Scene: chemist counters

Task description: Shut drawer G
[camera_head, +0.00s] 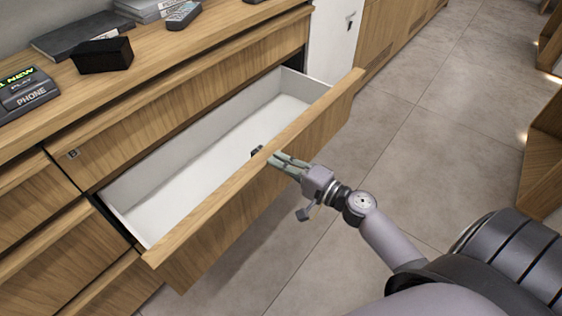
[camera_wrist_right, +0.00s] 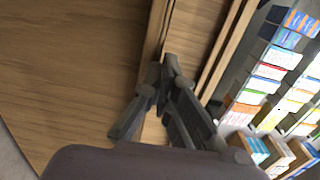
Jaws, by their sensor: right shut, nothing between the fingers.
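A wide wooden drawer (camera_head: 262,195) stands pulled far out below the counter top in the head view. Its white inside (camera_head: 200,165) looks almost empty. No letter shows on its front from here, so I cannot read whether it is G. My right gripper (camera_head: 274,158) is at the top edge of the drawer front, near its middle, with its fingers shut and nothing between them. A small dark piece shows just beyond the edge; I cannot tell what it is. In the right wrist view the gripper (camera_wrist_right: 170,68) lies against wooden panels. My left gripper is out of view.
A closed drawer marked B (camera_head: 73,154) is above the open one. The counter top holds a dark box (camera_head: 103,55), a phone sign (camera_head: 28,92) and a handset (camera_head: 184,15). Tiled floor (camera_head: 400,140) is free at the right. Shelved boxes (camera_wrist_right: 275,75) show in the wrist view.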

